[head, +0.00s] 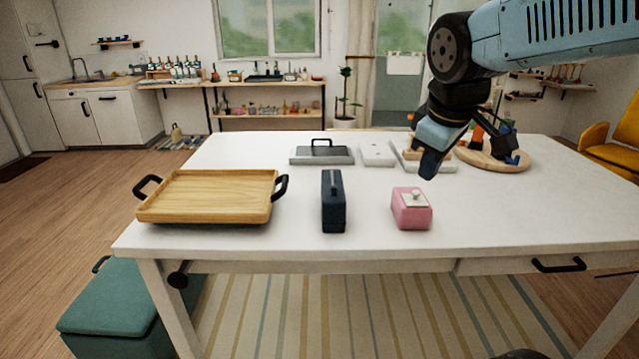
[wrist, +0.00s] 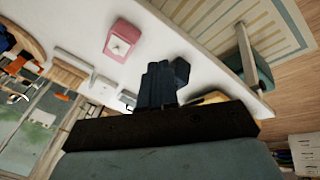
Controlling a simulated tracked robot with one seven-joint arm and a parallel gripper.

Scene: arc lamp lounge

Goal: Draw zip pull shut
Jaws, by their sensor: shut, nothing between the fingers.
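A dark navy upright case (head: 333,208) stands near the middle front of the white table. A small raised dark piece (head: 334,186) shows on its top, perhaps the zip pull; its teeth and exact position are too small to tell. My gripper (head: 428,172) is shut and empty, pointing down above the table's right half. It is to the right of the case, and apart from it. In the wrist view, dark blue shapes in the middle overlap, so I cannot clearly part fingers from case.
A pink box (head: 411,211) with a pale top piece stands right of the case; it also shows in the wrist view (wrist: 121,41). A wooden tray (head: 205,207) lies left. A grey handled block (head: 321,156), white panel (head: 377,155) and round board (head: 480,158) lie behind.

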